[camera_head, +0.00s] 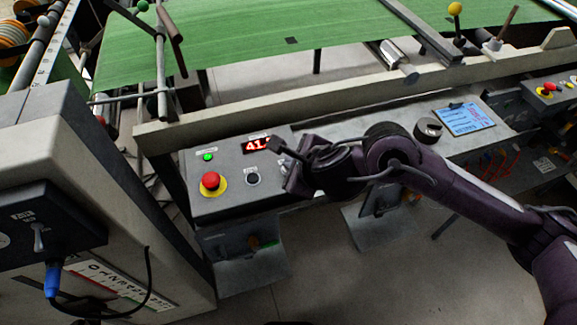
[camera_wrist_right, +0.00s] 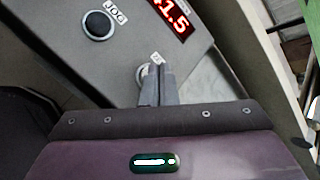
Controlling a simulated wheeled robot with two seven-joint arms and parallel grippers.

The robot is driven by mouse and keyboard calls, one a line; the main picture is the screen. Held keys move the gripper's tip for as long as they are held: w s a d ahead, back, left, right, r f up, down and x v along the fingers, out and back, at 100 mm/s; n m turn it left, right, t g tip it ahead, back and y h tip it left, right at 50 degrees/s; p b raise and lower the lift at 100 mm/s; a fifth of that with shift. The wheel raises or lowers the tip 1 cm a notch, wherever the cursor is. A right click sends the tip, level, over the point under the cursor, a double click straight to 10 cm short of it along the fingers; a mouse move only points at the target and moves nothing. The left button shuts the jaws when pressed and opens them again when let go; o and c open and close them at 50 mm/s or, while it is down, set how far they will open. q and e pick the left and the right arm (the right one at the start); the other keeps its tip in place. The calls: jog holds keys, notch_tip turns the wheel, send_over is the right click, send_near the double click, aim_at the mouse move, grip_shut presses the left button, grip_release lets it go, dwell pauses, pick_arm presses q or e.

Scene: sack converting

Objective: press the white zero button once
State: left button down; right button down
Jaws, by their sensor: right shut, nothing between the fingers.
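The grey control box (camera_head: 235,195) shows in the head view left of my right gripper (camera_head: 292,181). In the right wrist view the shut fingers of my right gripper (camera_wrist_right: 158,82) stand over a pale round button (camera_wrist_right: 145,72) with a small white label (camera_wrist_right: 157,57) beside it. The fingers cover most of the button, and I cannot tell whether they touch it. The label's text is too small to read. In the head view my right gripper hides this button. My left gripper is not in view.
The box also carries a red mushroom button (camera_head: 211,182) on a yellow ring, a lit green button (camera_head: 208,157), a red digit display (camera_head: 256,145) and a black JOG button (camera_head: 253,179).

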jog(key=shift+f+b, duration=0.3)
jog(key=shift+b, duration=0.05)
dwell(0.6)
jog(key=shift+r+p, duration=0.65)
jog(key=shift+r, duration=0.2)
jog(key=shift+r, duration=0.1)
notch_tip(320, 180, up, 5)
jog(key=p, duration=0.4)
dwell(0.5)
